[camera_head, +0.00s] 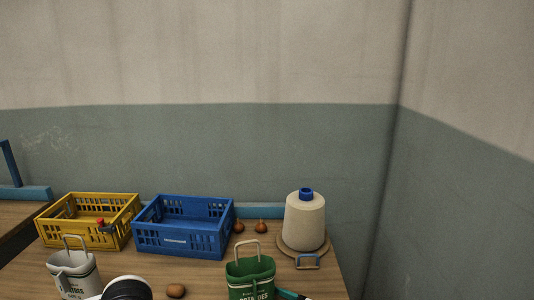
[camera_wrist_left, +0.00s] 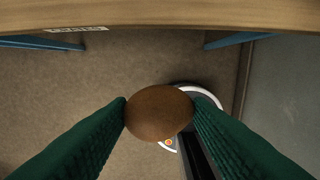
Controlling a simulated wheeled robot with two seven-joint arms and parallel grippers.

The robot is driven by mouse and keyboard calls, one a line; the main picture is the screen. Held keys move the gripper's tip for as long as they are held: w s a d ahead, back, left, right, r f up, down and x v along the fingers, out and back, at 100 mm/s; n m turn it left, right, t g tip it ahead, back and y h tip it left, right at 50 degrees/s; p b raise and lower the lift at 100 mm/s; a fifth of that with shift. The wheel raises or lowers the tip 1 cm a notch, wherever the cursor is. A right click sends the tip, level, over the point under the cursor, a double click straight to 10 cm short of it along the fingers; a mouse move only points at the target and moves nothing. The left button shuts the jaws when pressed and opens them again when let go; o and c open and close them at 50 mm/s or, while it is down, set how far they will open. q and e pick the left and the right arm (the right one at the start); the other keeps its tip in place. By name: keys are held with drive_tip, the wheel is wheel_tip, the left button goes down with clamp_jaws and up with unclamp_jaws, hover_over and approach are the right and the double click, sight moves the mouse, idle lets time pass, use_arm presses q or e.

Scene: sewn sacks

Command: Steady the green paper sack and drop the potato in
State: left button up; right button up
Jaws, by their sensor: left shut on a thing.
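The green paper sack (camera_head: 250,280) stands upright on the table at the bottom of the head view, its mouth open and a pale handle loop above it. Its lower part is cut off by the frame. In the left wrist view my left gripper (camera_wrist_left: 160,112) is shut on a brown potato (camera_wrist_left: 160,118), held between two dark green ribbed fingers. It is over the floor, in front of the table edge. Another potato (camera_head: 176,291) lies on the table left of the green sack. My right gripper is in neither view.
A white sack (camera_head: 75,275) stands at left. Yellow (camera_head: 60,236) and blue (camera_head: 180,242) crates stand behind. Two onions (camera_head: 261,227) lie near a thread cone (camera_head: 304,220). A teal tool (camera_head: 290,295) lies right of the green sack. The wooden table edge (camera_wrist_left: 160,14) crosses the wrist view.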

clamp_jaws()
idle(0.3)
